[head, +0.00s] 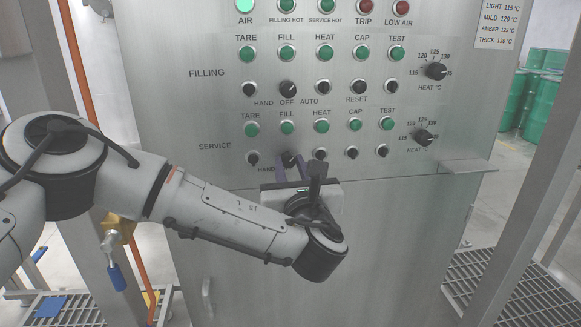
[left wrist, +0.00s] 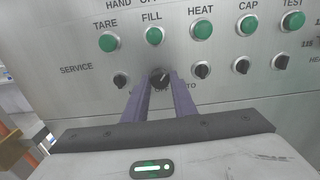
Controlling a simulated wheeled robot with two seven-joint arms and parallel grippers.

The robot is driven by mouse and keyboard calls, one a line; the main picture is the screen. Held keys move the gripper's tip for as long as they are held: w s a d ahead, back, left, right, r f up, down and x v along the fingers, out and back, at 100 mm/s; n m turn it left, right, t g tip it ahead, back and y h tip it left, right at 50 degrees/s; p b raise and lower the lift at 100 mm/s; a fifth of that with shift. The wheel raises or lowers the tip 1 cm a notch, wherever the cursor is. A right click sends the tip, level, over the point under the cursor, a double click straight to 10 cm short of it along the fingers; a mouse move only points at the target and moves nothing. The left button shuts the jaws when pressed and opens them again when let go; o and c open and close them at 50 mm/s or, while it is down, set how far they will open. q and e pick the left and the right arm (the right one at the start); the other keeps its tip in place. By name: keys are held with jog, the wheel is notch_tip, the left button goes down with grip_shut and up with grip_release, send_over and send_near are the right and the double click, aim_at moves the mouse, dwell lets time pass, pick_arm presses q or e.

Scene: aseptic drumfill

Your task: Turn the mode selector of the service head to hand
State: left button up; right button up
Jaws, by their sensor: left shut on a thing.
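The service head's mode selector (head: 289,158) is a black round knob in the SERVICE row of the grey steel panel, below the green FILL button. In the left wrist view the selector (left wrist: 160,76) sits between my fingertips, with a light mark that seems to point up and to the right. My left gripper (head: 291,167) has its purple fingers shut on the knob from below. The fingers (left wrist: 160,84) cover part of the labels under it. HAND is readable to its left in the head view. My right gripper is not in view.
Small black knobs (head: 253,159) flank the selector closely. A similar FILLING selector (head: 288,88) is above it. Green buttons (head: 322,126) and heat dials (head: 423,138) are nearby. A small shelf (head: 468,166) juts out at right. An orange pipe (head: 80,75) runs at left.

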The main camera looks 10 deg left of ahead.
pick_arm(q)
jog(key=n+b, duration=0.3)
jog(key=n, duration=0.1)
jog(key=shift+f+b, duration=0.4)
jog(key=n+b, duration=0.3)
jog(key=shift+n, duration=0.3)
jog(key=shift+n+b, duration=1.6)
jog(key=shift+n, duration=0.2)
jog(key=n+b, duration=0.1)
jog(key=n, duration=0.1)
jog(key=shift+n+b, duration=0.3)
jog(key=shift+b, duration=0.1)
jog(key=shift+r+n+b, duration=0.1)
jog(key=shift+n+b, duration=0.2)
jog(key=shift+n, duration=0.2)
jog(key=n+b, duration=0.1)
jog(key=n, duration=0.2)
jog(key=shift+r+n+b, duration=0.15)
jog(key=shift+n+b, duration=0.35)
jog(key=shift+n, duration=0.4)
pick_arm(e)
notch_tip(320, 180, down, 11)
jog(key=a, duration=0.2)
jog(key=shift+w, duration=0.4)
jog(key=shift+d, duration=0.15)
